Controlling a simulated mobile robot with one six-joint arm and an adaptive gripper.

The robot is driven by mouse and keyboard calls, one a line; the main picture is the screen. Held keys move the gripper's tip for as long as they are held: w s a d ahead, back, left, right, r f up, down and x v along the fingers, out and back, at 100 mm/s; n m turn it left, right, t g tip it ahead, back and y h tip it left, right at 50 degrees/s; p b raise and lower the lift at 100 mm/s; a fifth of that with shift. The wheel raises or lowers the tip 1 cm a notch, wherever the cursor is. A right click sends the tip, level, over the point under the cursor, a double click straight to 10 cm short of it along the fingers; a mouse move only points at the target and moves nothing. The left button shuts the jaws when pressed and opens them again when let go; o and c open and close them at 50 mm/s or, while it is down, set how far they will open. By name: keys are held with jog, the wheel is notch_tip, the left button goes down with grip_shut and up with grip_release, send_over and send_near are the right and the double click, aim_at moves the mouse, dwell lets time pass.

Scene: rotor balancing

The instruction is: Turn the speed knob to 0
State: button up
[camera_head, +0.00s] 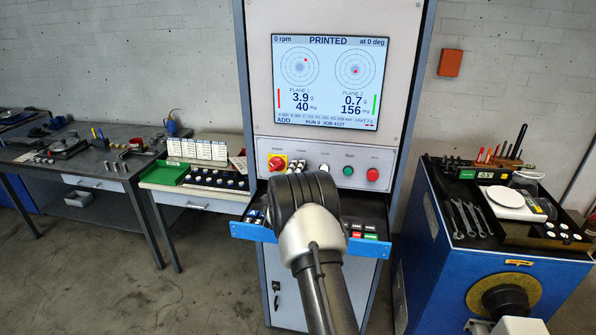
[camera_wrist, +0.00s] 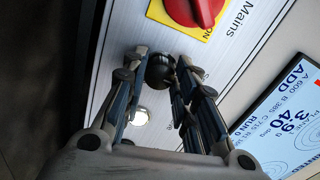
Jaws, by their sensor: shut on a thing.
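The speed knob (camera_wrist: 158,71) is a small black knob on the grey control panel in the wrist view, beside the red mains switch. My gripper (camera_wrist: 160,62) is shut on it, with one finger on each side. The knob's pointer and scale are mostly hidden by the fingers, so I cannot tell its setting. In the head view my gripper (camera_head: 297,167) reaches the panel, and my arm hides most of the knob there. The screen (camera_head: 327,82) reads 0 rpm and "PRINTED".
The red mains switch (camera_head: 277,163) on its yellow plate is close to my gripper's left. A white button (camera_head: 324,168), a green button (camera_head: 348,170) and a red button (camera_head: 373,174) are to its right. A blue-fronted drawer (camera_head: 370,246) sticks out below the panel, under my arm.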

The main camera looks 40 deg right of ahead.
jog(key=shift+n, duration=0.3)
jog(key=o, duration=1)
jog(key=shift+o, duration=0.2)
jog(key=v, duration=1.2)
jog(key=shift+w, duration=0.1)
